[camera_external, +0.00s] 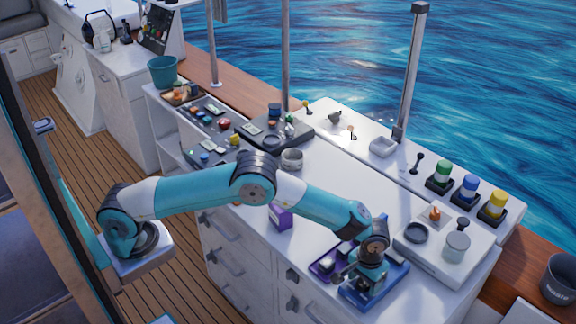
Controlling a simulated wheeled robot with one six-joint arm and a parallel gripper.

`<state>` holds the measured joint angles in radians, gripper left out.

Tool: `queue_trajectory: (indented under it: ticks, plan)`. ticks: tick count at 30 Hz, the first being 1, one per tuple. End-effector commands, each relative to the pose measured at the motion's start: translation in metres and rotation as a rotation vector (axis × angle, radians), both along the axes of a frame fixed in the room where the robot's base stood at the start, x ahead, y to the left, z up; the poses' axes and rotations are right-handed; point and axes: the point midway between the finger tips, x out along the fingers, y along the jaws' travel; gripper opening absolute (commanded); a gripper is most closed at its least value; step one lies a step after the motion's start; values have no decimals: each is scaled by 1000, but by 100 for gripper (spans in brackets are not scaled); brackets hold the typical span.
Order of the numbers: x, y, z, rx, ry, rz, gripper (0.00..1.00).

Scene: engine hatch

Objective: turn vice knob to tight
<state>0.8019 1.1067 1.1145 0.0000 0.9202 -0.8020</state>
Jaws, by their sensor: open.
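My arm reaches from the left across the white counter, and my gripper (362,283) points down at the counter's front right. It is over a blue tray-like base (392,287) that carries small metal and dark parts. A purple piece (322,265) with a round dark part sits at the left of this base. I cannot make out which part is the vice knob; the gripper and wrist cover much of this spot. The gripper's fingers are small here, and I see nothing held between them. I cannot tell whether they touch anything.
A white panel (430,262) with a dark ring and a grey canister (456,247) stands just right of my wrist. A purple box (280,217) stands below my forearm. Green, blue and yellow knobs line the back ledge. The counter's middle is fairly clear.

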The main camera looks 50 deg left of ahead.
Motion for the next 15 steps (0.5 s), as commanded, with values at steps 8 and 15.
queue_trajectory:
  ticks: [8, 15]
  plan:
    - [0, 0, 0, 0, 0, 0, 17]
    - [0, 0, 0, 0, 0, -13, 17]
